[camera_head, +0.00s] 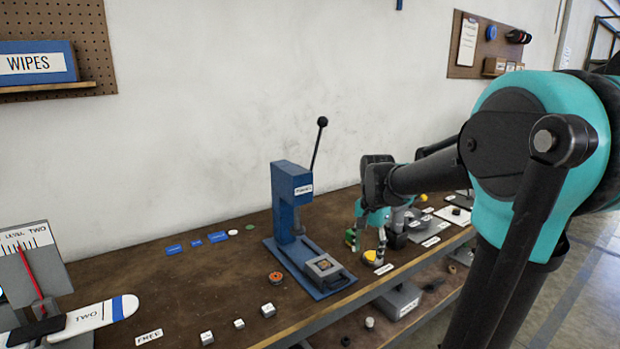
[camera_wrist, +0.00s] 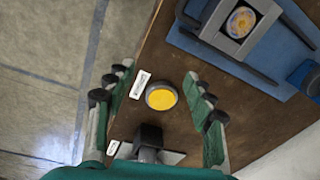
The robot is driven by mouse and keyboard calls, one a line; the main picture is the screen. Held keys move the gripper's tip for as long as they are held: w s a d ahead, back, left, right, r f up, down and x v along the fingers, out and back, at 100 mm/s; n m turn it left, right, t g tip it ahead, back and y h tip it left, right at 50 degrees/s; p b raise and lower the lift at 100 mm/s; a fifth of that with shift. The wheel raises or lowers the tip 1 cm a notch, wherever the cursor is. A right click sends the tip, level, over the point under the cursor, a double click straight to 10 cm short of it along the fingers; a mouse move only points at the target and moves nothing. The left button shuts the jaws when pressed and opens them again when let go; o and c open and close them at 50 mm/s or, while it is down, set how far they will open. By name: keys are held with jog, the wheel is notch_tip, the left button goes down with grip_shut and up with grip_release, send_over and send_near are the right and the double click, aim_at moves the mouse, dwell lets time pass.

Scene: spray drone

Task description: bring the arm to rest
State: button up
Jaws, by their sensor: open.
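My arm (camera_head: 530,150) reaches over the right part of the workbench (camera_head: 200,290). My gripper (camera_head: 367,242) points down at the bench beside the blue press. In the wrist view my gripper (camera_wrist: 160,85) has its two fingers wide apart with nothing held. A round yellow-topped piece (camera_wrist: 162,96) lies below, between the fingers in that view; it also shows in the head view (camera_head: 370,257). I cannot tell the exact gap between the fingertips and the bench.
The blue press (camera_head: 292,205) with its raised lever stands left of my gripper. A dark block (camera_wrist: 148,136) stands near the yellow piece. Small white cubes (camera_head: 268,310) and an orange ring (camera_head: 275,278) lie on the bench. A dial gauge (camera_head: 30,260) is at far left. Floor (camera_head: 590,270) is open at right.

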jog(key=s+d+f+n+t, duration=0.2)
jog(key=s+f+n, duration=0.6)
jog(key=s+f, duration=0.5)
jog(key=s+t, duration=0.1)
jog(key=s, duration=0.2)
jog(key=shift+d+f+n, duration=0.2)
jog(key=shift+d+n, duration=0.1)
jog(key=shift+d, duration=0.1)
